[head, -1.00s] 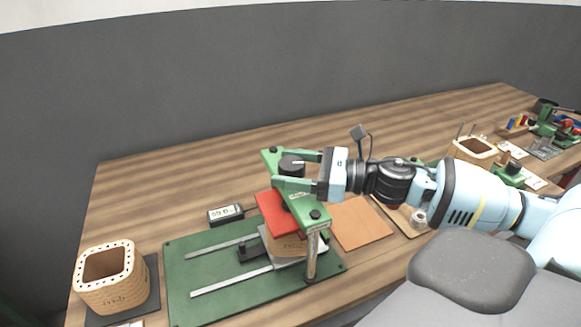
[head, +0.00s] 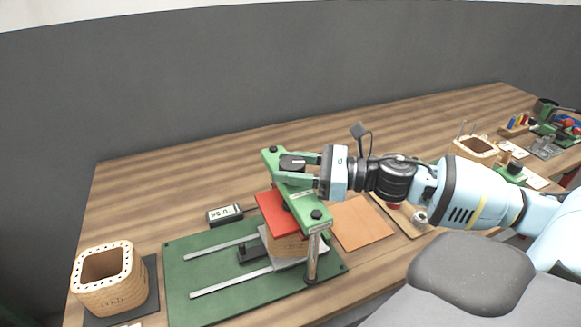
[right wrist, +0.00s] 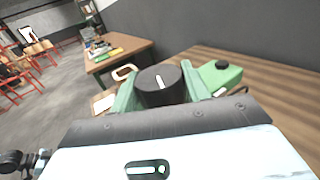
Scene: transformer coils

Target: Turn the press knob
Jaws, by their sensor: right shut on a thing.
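The black press knob (head: 292,161) sits on top of the green crossbar (head: 300,200) of the press. It also shows in the right wrist view (right wrist: 160,88), with a white line on its top. My right gripper (head: 294,168) is shut on the knob, one green finger on each side. Below the crossbar, a red block (head: 275,212) lies on a tan woven coil body (head: 288,247), partly hidden by the crossbar. The small display (head: 224,214) beside the press shows digits too small to read surely. My left gripper is not in view.
The press stands on a green base plate (head: 180,290) with two metal rails. A woven coil body (head: 108,278) stands on a dark mat at the left. A tan mat (head: 360,224) lies right of the press. The wooden table behind the press is clear.

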